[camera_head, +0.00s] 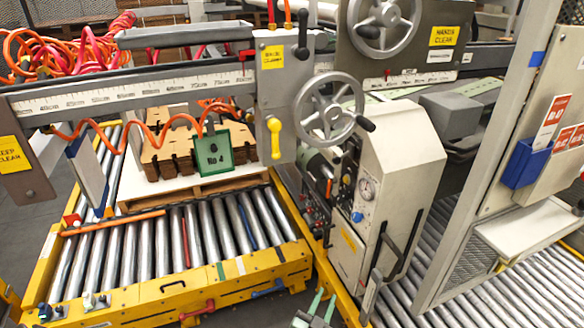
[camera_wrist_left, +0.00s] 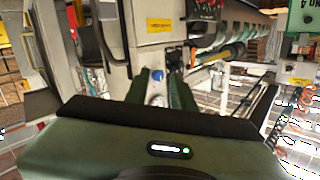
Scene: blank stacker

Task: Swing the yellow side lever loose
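The yellow side lever (camera_head: 275,138) has a rounded yellow handle. It hangs down on the front of a grey-white box (camera_head: 272,85) near the middle of the head view. My left gripper (camera_head: 322,306) is at the bottom edge of the head view, well below the lever and apart from it. In the left wrist view its two green fingers (camera_wrist_left: 160,90) stand apart, with a blue knob (camera_wrist_left: 157,101) showing beyond the gap. The gripper is open and looks empty. I cannot pick out the lever surely in the wrist view. My right gripper is not in view.
A handwheel (camera_head: 328,108) stands just right of the lever. A cream machine housing (camera_head: 398,155) with a gauge and black handles rises right of my gripper. A green sign (camera_head: 212,153) hangs left of the lever, over stacked brown blanks. A yellow-framed roller conveyor (camera_head: 180,300) lies at left.

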